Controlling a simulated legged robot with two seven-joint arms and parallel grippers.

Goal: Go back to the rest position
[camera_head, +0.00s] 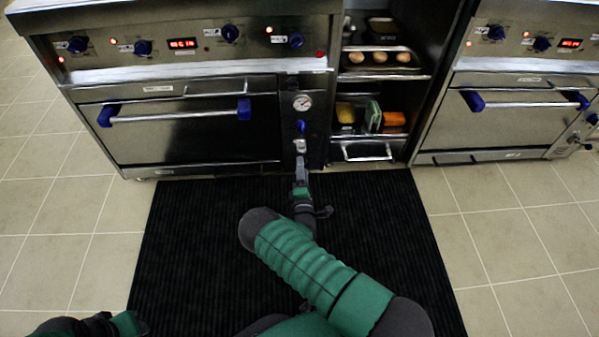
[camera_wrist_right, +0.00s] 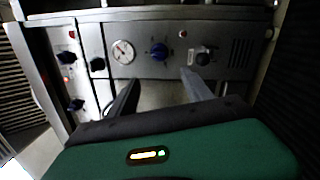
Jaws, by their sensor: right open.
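My right gripper (camera_head: 301,170) reaches forward over the black mat, in front of the narrow steel panel between the oven and the open shelf unit. In the right wrist view my right gripper (camera_wrist_right: 160,88) has its two dark fingers apart, with nothing between them. Beyond the fingertips is the panel (camera_wrist_right: 143,66) with a round gauge (camera_wrist_right: 123,52), a blue knob (camera_wrist_right: 159,51) and a metal spout fitting (camera_wrist_right: 203,55). I cannot tell if a fingertip touches the fitting. Only part of my left arm shows at the bottom left; its gripper is not visible.
A large oven (camera_head: 190,125) with a blue-ended handle stands on the left, another oven (camera_head: 510,115) on the right. The shelf unit (camera_head: 368,152) between them holds round items and colourful packages. The black mat (camera_head: 190,240) and tiled floor (camera_head: 60,240) are clear.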

